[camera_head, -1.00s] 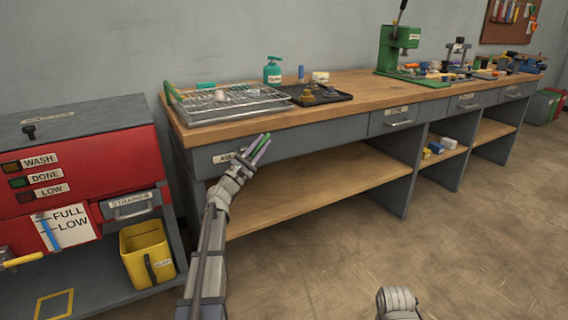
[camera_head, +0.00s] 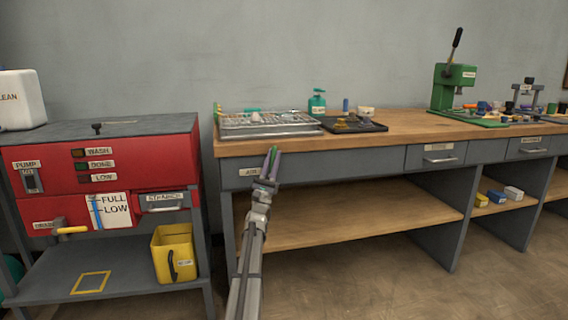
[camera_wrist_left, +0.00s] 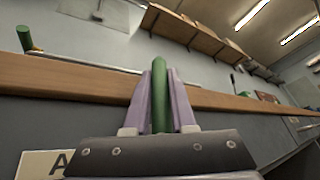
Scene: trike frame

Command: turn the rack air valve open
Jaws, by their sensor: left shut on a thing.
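My left gripper (camera_head: 270,165) is at the front edge of the workbench, just right of a white label (camera_head: 249,172) that appears to read AIR. Its purple fingers are shut on a green handle, which looks like the air valve's lever. In the left wrist view the green handle (camera_wrist_left: 160,95) stands nearly upright between the fingers (camera_wrist_left: 160,100), its rounded top reaching slightly above them. The valve body is hidden behind my gripper. The wire rack (camera_head: 262,122) lies on the bench top above and behind. My right gripper is out of view.
The wooden workbench (camera_head: 400,128) carries a black tray (camera_head: 362,127), a green bottle (camera_head: 317,102) and a green press (camera_head: 455,85). A red washer cabinet (camera_head: 130,155) with a yellow bin (camera_head: 174,252) stands to the left. The floor in front is clear.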

